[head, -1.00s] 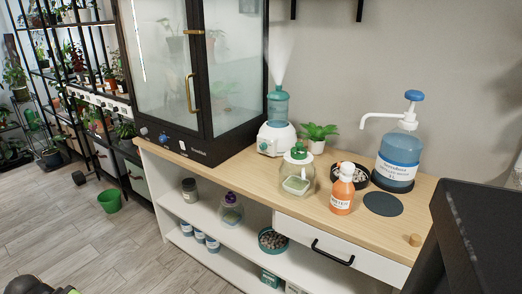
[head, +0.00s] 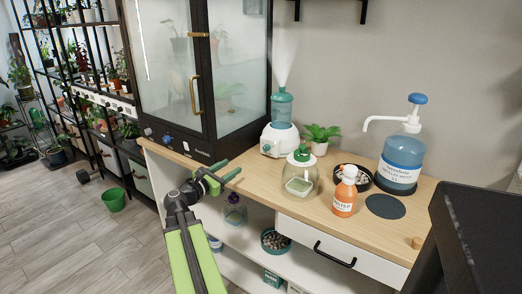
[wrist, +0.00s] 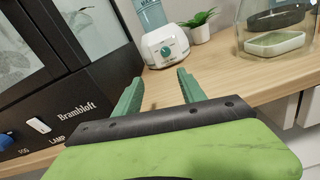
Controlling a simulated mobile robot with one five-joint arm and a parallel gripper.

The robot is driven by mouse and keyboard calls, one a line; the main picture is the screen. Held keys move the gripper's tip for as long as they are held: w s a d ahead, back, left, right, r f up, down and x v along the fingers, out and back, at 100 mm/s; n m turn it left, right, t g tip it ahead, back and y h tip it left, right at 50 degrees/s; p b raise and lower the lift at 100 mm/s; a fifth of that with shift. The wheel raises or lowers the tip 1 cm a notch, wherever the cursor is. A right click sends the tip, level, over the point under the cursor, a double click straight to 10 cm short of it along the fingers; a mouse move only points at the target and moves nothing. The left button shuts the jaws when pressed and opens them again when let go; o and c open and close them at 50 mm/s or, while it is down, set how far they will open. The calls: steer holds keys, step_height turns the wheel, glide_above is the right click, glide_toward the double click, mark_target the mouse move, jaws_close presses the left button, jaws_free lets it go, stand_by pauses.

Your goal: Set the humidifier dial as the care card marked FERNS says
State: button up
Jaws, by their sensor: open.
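The humidifier (head: 281,140) is a white base with a teal water bottle on top, on the wooden counter beside the glass cabinet. Mist rises from it. Its round teal dial (wrist: 168,51) faces me in the wrist view; its setting is too small to read. My gripper (head: 230,169) is open and empty over the counter's front edge, in front and to the left of the humidifier. In the wrist view the green fingertips (wrist: 159,82) point toward the humidifier, apart from it. I cannot make out a card marked FERNS.
The black-framed cabinet (wrist: 70,115) stands close on the left, with FOG and LAMP controls. A glass jar (head: 299,174), an orange bottle (head: 345,195), a small plant (head: 320,138) and a pump bottle (head: 401,158) stand to the right. A green bucket (head: 114,199) is on the floor.

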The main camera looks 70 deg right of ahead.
mark_target(265, 148)
steer(key=shift+s+d, duration=0.4)
steer(key=shift+s, duration=0.45)
steer(key=x, duration=1.7)
steer(key=shift+s+d+f, duration=0.1)
steer(key=shift+s+d, duration=0.05)
jaws_close()
